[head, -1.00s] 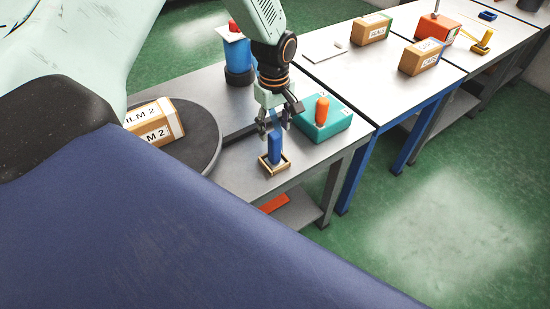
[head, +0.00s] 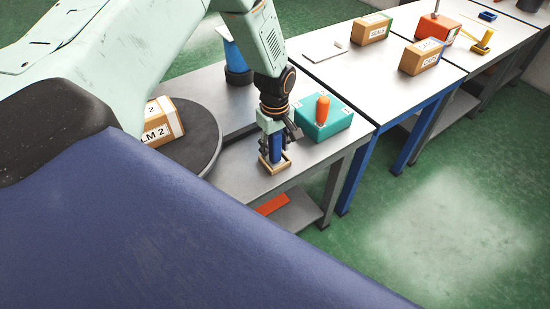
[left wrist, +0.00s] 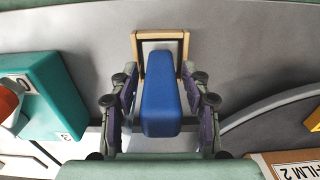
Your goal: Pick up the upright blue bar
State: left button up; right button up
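The blue bar (head: 277,147) stands upright in a small square wooden holder (head: 279,170) near the front edge of the grey table. In the left wrist view the bar (left wrist: 161,95) lies between the two fingers, with the holder (left wrist: 160,35) beyond it. My left gripper (head: 274,144) is down around the bar, one finger on each side. In the wrist view its fingers (left wrist: 157,98) are spread, with a visible gap on the left side of the bar. The right-hand gap is narrow. My right gripper is not in view.
A teal box with an orange knob (head: 323,123) stands close to the right of the gripper. A dark round turntable (head: 205,142) with a FILM 2 box (head: 160,125) is to the left. A blue cone-like object (head: 234,58) stands behind.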

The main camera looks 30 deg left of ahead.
pick_arm(q)
jog(key=shift+s+r, duration=0.1)
jog(key=shift+s, duration=0.05)
jog(key=c, duration=0.6)
grip_shut()
